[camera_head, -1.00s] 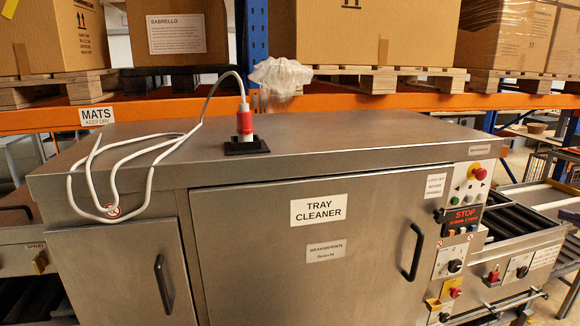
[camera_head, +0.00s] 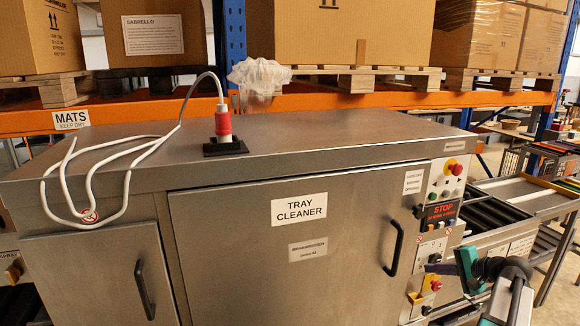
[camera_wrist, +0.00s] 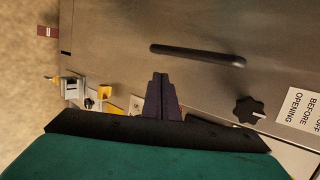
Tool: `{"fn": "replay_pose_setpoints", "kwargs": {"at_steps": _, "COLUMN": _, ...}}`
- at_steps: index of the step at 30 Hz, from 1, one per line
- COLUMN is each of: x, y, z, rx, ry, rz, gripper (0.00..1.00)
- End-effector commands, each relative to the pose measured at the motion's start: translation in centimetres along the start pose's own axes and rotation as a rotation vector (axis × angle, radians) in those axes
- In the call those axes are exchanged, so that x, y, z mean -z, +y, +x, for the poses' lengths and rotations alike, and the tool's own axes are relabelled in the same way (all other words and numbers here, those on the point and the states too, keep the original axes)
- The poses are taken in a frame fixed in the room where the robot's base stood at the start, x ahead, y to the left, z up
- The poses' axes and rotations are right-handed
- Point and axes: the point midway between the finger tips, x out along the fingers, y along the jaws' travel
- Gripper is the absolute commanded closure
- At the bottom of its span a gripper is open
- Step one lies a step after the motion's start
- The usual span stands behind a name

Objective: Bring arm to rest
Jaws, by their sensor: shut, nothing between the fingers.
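My gripper (camera_head: 432,268) is at the lower right of the head view, in front of the control panel side of the tray cleaner. Its dark fingers point left and are shut with nothing between them. In the wrist view the closed fingers (camera_wrist: 160,95) point up the picture toward the steel front, below a black bar handle (camera_wrist: 198,55). I cannot tell the exact gap to the machine. The tray cleaner (camera_head: 250,270) is a grey steel cabinet with a labelled door and a black door handle (camera_head: 394,248).
A control panel (camera_head: 441,190) with a red button and STOP display is above my gripper. A black knob (camera_wrist: 249,111) shows right of the fingers. A red plug (camera_head: 223,125) with white cable stands on the machine top. A roller conveyor (camera_head: 490,212) extends right.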

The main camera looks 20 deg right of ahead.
Motion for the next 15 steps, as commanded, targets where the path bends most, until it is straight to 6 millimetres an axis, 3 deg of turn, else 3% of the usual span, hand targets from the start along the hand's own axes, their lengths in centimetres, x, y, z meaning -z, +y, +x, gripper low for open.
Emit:
{"fn": "replay_pose_setpoints", "kwargs": {"at_steps": 1, "x": -1.6, "y": 1.2, "z": 2.2, "rx": -0.031, "ry": -0.028, "rz": -0.008, "gripper": 1.0}}
{"fn": "replay_pose_setpoints", "kwargs": {"at_steps": 6, "x": -6.2, "y": 5.2, "z": 8.2, "rx": -0.135, "ry": -0.107, "rz": -0.045, "gripper": 1.0}}
{"fn": "replay_pose_setpoints", "kwargs": {"at_steps": 15, "x": -15.5, "y": 13.1, "z": 16.8, "rx": -0.329, "ry": -0.254, "rz": -0.139, "gripper": 1.0}}
